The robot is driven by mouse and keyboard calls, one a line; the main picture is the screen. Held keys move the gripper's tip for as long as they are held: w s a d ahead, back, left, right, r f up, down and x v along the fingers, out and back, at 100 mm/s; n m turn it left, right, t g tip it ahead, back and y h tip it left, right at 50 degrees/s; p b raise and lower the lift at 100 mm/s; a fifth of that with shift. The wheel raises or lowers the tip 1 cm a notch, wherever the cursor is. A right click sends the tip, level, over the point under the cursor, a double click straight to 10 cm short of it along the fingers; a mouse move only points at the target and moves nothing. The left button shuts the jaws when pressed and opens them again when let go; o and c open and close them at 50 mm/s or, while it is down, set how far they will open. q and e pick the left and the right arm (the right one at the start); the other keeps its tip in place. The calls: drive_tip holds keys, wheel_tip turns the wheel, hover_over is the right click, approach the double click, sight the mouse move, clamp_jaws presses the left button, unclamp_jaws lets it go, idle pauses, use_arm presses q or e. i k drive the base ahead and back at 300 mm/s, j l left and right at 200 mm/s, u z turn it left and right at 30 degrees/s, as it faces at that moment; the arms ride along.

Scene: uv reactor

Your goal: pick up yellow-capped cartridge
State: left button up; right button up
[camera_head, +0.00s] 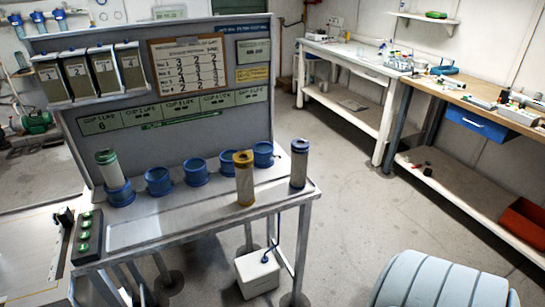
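The yellow-capped cartridge (244,180) stands upright on the metal bench (150,235), near its front right part. It has a pale grey body, a yellow-brown cap and a similar band at its base. It stands in front of the row of blue sockets and apart from the other cartridges. A blue-capped cartridge (299,164) stands upright to its right, near the bench's right edge. A green-capped cartridge (108,169) sits in the leftmost blue socket (120,194). Neither of my grippers is in view.
Several empty blue sockets (158,182) line the back of the bench. A panel (200,60) with a clipboard (189,66) and numbered boxes rises behind. Green buttons (87,235) are at the front left. A white box (257,273) is below. Open floor (350,200) lies right, before side benches.

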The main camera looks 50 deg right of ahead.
sight(243, 161)
drive_tip(key=z, duration=1.25)
